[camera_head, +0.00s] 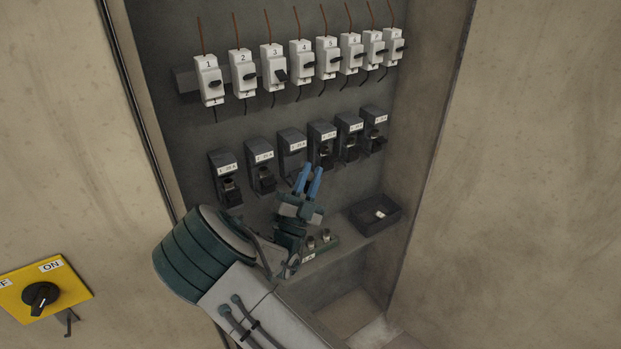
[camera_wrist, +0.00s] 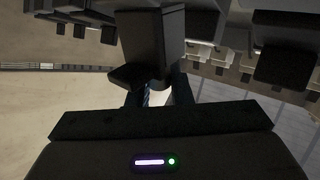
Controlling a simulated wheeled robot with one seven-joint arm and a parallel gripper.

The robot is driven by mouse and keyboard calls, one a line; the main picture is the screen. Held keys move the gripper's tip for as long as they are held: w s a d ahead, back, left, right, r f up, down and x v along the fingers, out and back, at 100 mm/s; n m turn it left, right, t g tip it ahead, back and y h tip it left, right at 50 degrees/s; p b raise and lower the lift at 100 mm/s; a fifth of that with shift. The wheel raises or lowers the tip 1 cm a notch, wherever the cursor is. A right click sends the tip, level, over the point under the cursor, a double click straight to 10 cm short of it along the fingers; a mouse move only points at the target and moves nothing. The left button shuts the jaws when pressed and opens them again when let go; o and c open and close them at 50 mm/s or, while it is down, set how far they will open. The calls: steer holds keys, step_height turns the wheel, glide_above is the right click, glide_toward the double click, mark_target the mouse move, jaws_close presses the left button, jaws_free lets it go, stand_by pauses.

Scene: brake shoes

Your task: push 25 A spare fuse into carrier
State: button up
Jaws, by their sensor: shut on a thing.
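My gripper (camera_head: 309,182), with two blue fingers, is at the lower front of the third fuse carrier (camera_head: 292,142) in the head view. The fingers point up toward that dark carrier and cover its lower part. In the wrist view, the fingers (camera_wrist: 160,92) reach to the underside of a dark carrier block (camera_wrist: 152,42). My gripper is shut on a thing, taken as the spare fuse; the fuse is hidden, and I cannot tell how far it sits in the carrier. Spare fuses (camera_head: 325,237) stand in a small holder on the shelf.
Neighbouring carriers (camera_head: 262,165) and (camera_head: 322,132) flank the third one closely. A row of white numbered breakers (camera_head: 273,66) is above. A dark tray (camera_head: 376,214) with a small light item sits on the shelf at right. A yellow switch plate (camera_head: 70,290) is outside at left.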

steer(key=o, duration=0.8)
steer(key=b+v, duration=0.4)
steer(key=v, duration=0.9)
steer(key=shift+s+a+f, duration=0.15)
steer(key=shift+s+f, duration=0.1)
steer(key=shift+s, duration=0.05)
steer(key=shift+w, duration=0.1)
